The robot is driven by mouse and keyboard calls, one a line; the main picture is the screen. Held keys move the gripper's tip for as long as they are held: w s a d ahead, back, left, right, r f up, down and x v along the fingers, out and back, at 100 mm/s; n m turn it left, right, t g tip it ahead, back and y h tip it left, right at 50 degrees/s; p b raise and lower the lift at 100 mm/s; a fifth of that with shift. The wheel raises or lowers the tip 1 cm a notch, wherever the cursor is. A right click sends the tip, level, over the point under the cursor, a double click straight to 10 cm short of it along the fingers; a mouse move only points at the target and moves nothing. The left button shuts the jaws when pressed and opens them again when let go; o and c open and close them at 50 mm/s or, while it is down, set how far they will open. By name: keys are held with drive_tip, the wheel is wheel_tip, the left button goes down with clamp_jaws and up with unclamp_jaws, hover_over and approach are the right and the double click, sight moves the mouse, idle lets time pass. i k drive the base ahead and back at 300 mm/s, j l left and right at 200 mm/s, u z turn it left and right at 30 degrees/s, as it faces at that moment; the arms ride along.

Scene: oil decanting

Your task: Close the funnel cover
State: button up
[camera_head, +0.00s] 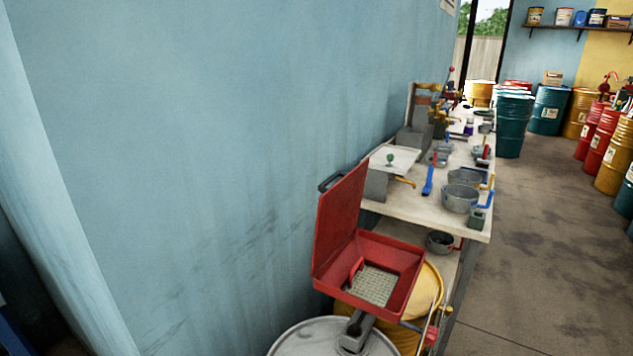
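The red square funnel (400,262) sits above a pale drum (300,338) at the bottom middle, with a mesh screen (372,287) in its basin. Its red cover (340,220) is open, standing up and tilted slightly at the funnel's left edge. A dark handle (329,183) sticks out at the cover's upper left. A grey fitting (354,335) shows beneath the funnel. My gripper is not in view.
A workbench (405,203) with pots, tools and a scale stands behind the funnel along the blue wall (200,150). A yellow round object (429,290) lies just right of the funnel. The floor (545,240) to the right is clear, with colored drums (514,122) farther back.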

sight(338, 208)
drive_tip(key=j+z, duration=0.2)
drive_tip(key=z, duration=0.15)
drive_tip(key=i+j+z, duration=0.1)
drive_tip(key=z, duration=0.25)
drive_tip(key=j+z, duration=0.15)
drive_tip(key=j, duration=0.55)
drive_tip(key=j+z, duration=0.15)
drive_tip(key=j, duration=0.55)
drive_tip(key=k+j+z, duration=0.15)
drive_tip(key=j, duration=1.7)
drive_tip(key=k+z, duration=0.05)
